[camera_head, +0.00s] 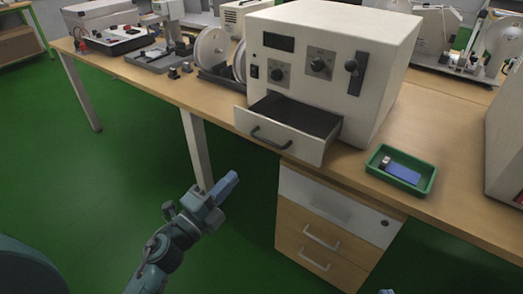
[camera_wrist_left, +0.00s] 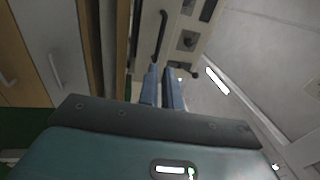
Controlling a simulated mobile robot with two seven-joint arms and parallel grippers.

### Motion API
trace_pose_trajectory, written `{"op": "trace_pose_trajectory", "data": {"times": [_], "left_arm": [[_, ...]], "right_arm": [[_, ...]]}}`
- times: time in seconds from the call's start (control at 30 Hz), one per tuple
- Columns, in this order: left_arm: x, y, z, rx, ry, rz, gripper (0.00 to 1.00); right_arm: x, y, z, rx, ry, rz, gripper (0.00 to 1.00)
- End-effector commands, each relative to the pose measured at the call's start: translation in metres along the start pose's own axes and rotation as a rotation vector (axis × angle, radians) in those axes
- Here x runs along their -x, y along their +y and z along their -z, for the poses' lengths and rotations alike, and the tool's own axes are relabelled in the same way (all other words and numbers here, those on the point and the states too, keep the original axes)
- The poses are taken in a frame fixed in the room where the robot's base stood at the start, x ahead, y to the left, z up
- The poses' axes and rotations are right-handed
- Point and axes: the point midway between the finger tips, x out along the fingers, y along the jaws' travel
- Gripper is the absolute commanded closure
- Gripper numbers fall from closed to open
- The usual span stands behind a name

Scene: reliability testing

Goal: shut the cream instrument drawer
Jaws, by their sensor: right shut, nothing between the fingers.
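The cream instrument (camera_head: 330,60) stands on the wooden bench. Its drawer (camera_head: 290,144) is pulled out at the lower front, and its dark interior shows from above. A dark bar handle (camera_head: 270,142) is on the drawer front. The handle also shows in the left wrist view (camera_wrist_left: 161,36), beyond the fingertips. My left gripper (camera_head: 228,186) is in front of the bench, below and apart from the drawer. Its fingers (camera_wrist_left: 162,88) are close together and hold nothing visible; whether they meet is unclear. Only a tip of my right gripper (camera_head: 386,291) shows at the bottom edge.
A green tray (camera_head: 400,170) with a blue item stands right of the instrument. A drawer cabinet (camera_head: 325,225) is under the bench (camera_head: 465,215). Wheel-like discs (camera_head: 212,52) stand left of the instrument. The floor left of my left gripper is clear.

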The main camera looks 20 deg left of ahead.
Motion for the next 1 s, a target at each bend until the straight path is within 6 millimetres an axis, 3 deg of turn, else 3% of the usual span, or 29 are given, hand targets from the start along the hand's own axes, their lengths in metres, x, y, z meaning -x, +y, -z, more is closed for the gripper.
{"op": "trace_pose_trajectory", "data": {"times": [0.3, 0.5, 0.7, 1.0], "left_arm": [[-0.071, -0.002, 0.000, 0.001, -0.001, 0.002, 1.00], [-0.100, -0.001, 0.000, 0.003, -0.001, 0.001, 1.00], [-0.111, 0.000, 0.000, 0.003, -0.001, 0.000, 1.00], [-0.111, 0.000, 0.000, 0.003, -0.001, -0.001, 1.00]], "right_arm": [[0.002, 0.000, 0.004, -0.016, -0.006, -0.003, 1.00], [0.001, 0.000, 0.003, -0.018, -0.014, -0.001, 1.00], [0.001, 0.000, 0.003, -0.018, -0.015, -0.001, 1.00], [0.000, -0.001, 0.002, -0.019, -0.016, 0.000, 1.00]]}}
